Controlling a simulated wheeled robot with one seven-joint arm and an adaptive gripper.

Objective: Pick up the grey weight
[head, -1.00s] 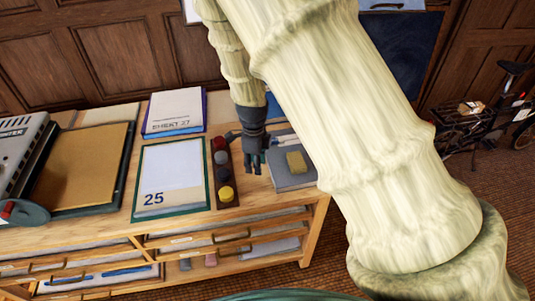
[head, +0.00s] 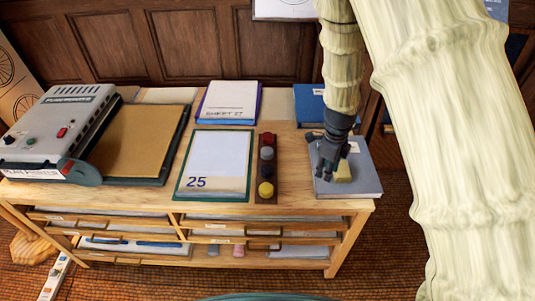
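The grey weight (head: 266,153) is a small round piece in a narrow dark wooden rack (head: 267,201) on the cabinet top. It sits in a row between a red weight (head: 268,139) and a dark weight (head: 265,170), with a yellow weight (head: 266,189) at the near end. My gripper (head: 328,175) points down to the right of the rack, over a grey book, apart from the grey weight. Its dark fingers look spread with nothing between them.
A framed sheet marked 25 (head: 212,165) lies left of the rack. The grey book (head: 361,181) lies to its right, a blue book (head: 308,105) behind. A drafting board (head: 140,140) and a grey machine (head: 50,130) fill the left. My arm covers the right side.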

